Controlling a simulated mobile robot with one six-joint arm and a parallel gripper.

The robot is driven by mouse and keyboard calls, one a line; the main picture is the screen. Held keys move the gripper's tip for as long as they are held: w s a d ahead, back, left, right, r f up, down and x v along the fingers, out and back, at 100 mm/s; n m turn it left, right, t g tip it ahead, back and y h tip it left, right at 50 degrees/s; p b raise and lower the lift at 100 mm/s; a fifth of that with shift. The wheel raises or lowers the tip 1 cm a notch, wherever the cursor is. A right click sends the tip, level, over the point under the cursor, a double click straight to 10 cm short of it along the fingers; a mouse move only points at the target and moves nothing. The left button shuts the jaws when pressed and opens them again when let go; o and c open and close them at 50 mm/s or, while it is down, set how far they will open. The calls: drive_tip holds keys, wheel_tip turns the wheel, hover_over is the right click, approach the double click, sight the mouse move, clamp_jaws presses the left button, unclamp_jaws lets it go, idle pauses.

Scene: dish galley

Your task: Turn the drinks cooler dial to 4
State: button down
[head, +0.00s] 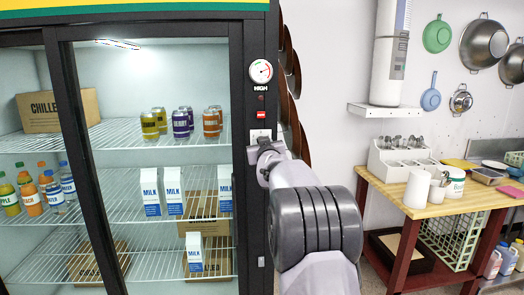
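The drinks cooler (58,130) stands at the left with glass doors and a black frame. A round white gauge (261,71) with a needle sits high on its right post, with a "HIGH" label under it. A pale plate (260,135) is lower on the same post, partly behind my gripper. I cannot make out a dial or its numbers there. My gripper (264,150) is in front of the post just below that plate. Its fingers are small and partly hidden by my own arm, so I cannot tell whether they are open or touching anything.
Cans, milk cartons (150,192), bottles and a "CHILLED" box (57,110) are inside the cooler. A wooden-topped table (445,205) with a cutlery holder (400,160) stands to the right. Pans hang on the wall.

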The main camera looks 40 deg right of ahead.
drive_tip(key=shift+m+b, duration=0.35)
drive_tip(key=shift+m, duration=0.55)
drive_tip(key=c, duration=1.1)
unclamp_jaws()
drive_tip(key=v, duration=1.7)
drive_tip(key=shift+s, duration=0.25)
